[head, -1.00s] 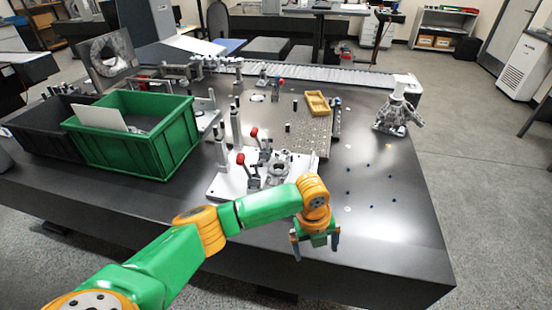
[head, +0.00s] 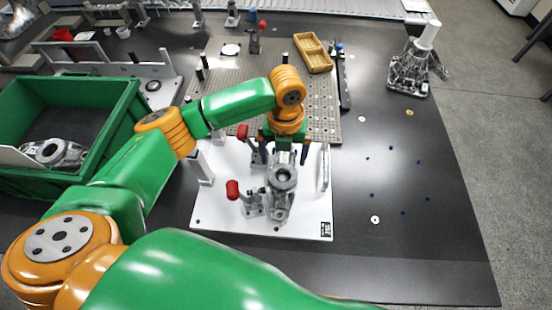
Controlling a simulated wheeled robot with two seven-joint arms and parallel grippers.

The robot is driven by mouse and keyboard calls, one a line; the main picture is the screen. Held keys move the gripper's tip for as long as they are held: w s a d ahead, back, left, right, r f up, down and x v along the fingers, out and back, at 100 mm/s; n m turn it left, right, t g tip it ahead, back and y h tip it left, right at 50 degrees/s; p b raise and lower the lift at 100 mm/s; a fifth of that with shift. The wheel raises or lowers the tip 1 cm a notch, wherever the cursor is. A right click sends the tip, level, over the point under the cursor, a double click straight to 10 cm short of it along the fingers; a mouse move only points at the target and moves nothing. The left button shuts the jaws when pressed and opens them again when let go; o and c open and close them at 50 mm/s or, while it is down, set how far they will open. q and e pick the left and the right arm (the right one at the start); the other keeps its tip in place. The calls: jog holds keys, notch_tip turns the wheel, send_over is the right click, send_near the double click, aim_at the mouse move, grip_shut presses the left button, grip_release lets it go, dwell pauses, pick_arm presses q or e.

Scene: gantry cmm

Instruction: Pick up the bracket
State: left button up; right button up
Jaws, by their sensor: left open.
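My left gripper (head: 285,154) is open at the far end of this bracket, with one finger to each side in the picture. Whether the fingers touch it I cannot tell. A similar grey metal part (head: 58,152) lies in the green bin (head: 108,92) at the left. My right gripper is not in view.
Red-tipped clamps (head: 233,190) stand close to the bracket's left side. A perforated plate (head: 225,85) with a yellow tray (head: 313,54) lies behind. A cast metal part (head: 410,70) stands at the right. The dark table (head: 440,240) is mostly clear on the right.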

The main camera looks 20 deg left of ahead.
aim_at(283, 179)
pick_arm(q)
jog(key=f, duration=0.2)
jog(key=s+f, duration=0.1)
jog(key=f, duration=0.2)
jog(key=shift+s+d+f+p, duration=0.3)
jog(key=shift+s+d+p, duration=0.05)
jog(key=shift+d, duration=0.05)
jog(key=shift+w+a+f, duration=0.1)
jog(key=shift+w+f, duration=0.1)
jog(key=shift+f, duration=0.2)
jog(key=shift+r, duration=0.1)
jog(key=c, duration=1.4)
grip_shut()
jog(key=shift+r, duration=0.15)
